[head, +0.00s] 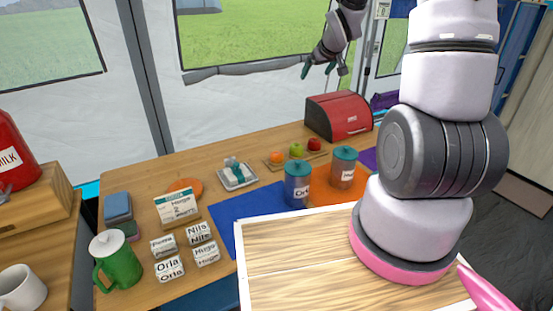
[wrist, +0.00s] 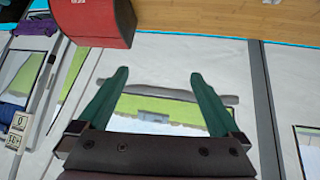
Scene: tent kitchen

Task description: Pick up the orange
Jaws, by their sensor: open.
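The orange (head: 277,157) sits on a small wooden board on the table in the head view. It is the leftmost of a row of three fruits, beside a green apple (head: 297,150) and a red one (head: 314,144). My gripper (head: 325,69) is raised high above the table, in front of the tent window, well above and apart from the fruit. Its two green fingers are spread and empty. The wrist view shows the open gripper (wrist: 159,75) with only the window and tent wall between the fingers; the orange does not show there.
A red bread box (head: 338,117) stands right of the fruit and shows at the top of the wrist view (wrist: 92,20). Blue (head: 297,185) and brown (head: 343,167) jars with teal lids stand in front. A tray (head: 237,176) lies left. Name blocks and a green jug (head: 118,262) fill the left front.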

